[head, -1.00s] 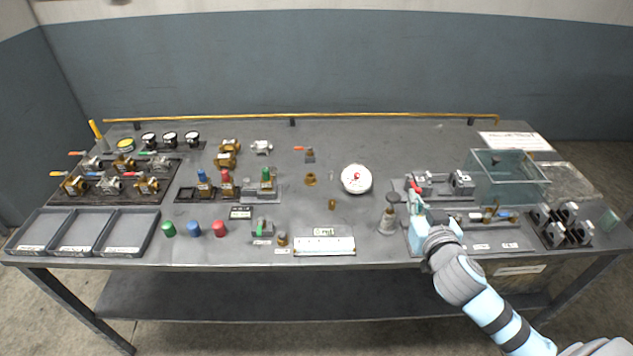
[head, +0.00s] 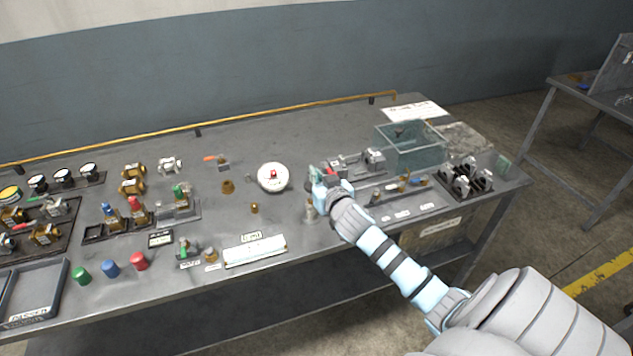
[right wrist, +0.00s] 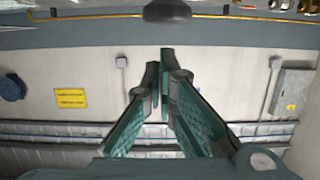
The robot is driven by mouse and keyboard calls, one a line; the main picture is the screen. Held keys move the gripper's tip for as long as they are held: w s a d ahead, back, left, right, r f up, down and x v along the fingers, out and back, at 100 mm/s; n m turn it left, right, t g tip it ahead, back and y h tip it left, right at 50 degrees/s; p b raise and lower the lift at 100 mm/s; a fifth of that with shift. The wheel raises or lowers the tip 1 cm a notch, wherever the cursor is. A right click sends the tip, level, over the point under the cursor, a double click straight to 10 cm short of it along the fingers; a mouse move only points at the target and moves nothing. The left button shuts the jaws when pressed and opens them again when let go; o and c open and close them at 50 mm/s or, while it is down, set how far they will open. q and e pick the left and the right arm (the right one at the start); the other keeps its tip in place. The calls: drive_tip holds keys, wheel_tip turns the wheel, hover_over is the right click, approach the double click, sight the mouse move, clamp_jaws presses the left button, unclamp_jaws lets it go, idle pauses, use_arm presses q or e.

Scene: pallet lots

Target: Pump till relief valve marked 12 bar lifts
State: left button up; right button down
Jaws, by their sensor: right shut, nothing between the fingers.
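My right gripper (head: 320,180) is shut and empty, over the right half of the bench, just above and beside a grey upright fitting (head: 309,211). In the right wrist view its green fingers (right wrist: 165,70) meet at the tips, and a dark rounded part shows at the top edge. Three valves with blue (head: 108,211), red (head: 135,205) and green (head: 179,194) caps stand left of centre; I cannot read a 12 bar marking. A white dial with a red centre (head: 273,177) lies left of my gripper. The pump is not clearly identifiable; my gripper hides part of that area. My left gripper is out of view.
A clear tank (head: 408,152) and grey clamp-like blocks (head: 374,160) stand right of my gripper. Black-and-grey parts (head: 466,180) sit near the right end. A white label plate (head: 255,250) lies at the front edge.

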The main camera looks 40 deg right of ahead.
drive_tip(key=shift+s+f, duration=0.1)
drive_tip(key=shift+f, duration=0.65)
drive_tip(key=shift+f, duration=0.1)
wheel_tip(320, 180, down, 4)
drive_tip(key=b, duration=0.3)
drive_tip(key=shift+r, duration=0.3)
drive_tip(key=s+a+r+p, duration=0.3)
drive_tip(key=s+r, duration=0.3)
drive_tip(key=s, duration=0.3)
drive_tip(key=shift+a+r+p, duration=0.15)
drive_tip(key=shift+a+p, duration=0.05)
drive_tip(key=shift+p, duration=0.45)
drive_tip(key=shift+s, duration=0.1)
